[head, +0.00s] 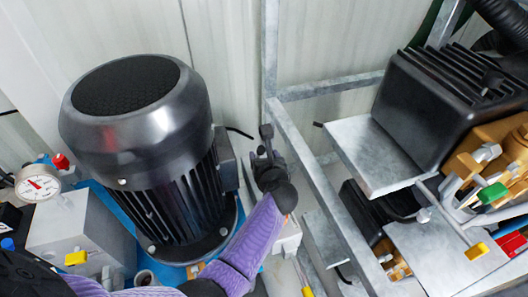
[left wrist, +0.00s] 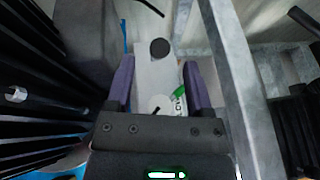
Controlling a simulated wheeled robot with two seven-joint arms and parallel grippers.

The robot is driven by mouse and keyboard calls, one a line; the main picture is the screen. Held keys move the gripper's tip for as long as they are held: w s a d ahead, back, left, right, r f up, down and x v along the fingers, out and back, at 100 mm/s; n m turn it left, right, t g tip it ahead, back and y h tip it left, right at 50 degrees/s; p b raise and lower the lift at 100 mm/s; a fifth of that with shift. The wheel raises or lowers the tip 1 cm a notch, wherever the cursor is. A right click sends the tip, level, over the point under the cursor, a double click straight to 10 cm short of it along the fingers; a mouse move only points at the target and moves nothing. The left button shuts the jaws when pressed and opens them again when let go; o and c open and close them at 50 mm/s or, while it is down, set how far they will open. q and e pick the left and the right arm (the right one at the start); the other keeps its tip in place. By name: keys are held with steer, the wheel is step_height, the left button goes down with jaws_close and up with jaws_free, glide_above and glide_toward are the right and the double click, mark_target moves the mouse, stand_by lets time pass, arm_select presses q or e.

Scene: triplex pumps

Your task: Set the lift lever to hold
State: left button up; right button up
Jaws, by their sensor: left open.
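My left gripper (head: 265,140) is beside the big black motor in the head view, on a purple arm. In the left wrist view its two purple fingers (left wrist: 158,65) are spread apart, with nothing gripped between them. Past the fingers is a light grey box (left wrist: 155,78) with a round black knob (left wrist: 159,48). A white round part with a black mark (left wrist: 158,103) and a green lever-like piece (left wrist: 181,93) show lower down between the fingers. I cannot tell which part is the lift lever or read its setting. My right gripper is out of view.
The black motor (head: 140,130) stands left of my gripper. A grey metal frame (head: 318,180) rises close on the right, bearing a black finned unit (head: 445,105). A pressure gauge (head: 38,184) is at far left. The gap between motor and frame is narrow.

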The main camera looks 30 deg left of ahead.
mark_target(262, 153)
arm_select(q)
steer(key=b+x, duration=0.2)
steer(key=x, duration=0.2)
steer(key=shift+f, duration=0.3)
steer(key=shift+w+a+r, duration=0.1)
steer(key=shift+w+a, duration=0.05)
steer(key=shift+w, duration=0.05)
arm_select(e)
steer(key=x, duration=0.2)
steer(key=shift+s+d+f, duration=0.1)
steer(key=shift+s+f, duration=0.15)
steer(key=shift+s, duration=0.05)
arm_select(q)
steer(key=shift+c, duration=0.3)
jaws_close()
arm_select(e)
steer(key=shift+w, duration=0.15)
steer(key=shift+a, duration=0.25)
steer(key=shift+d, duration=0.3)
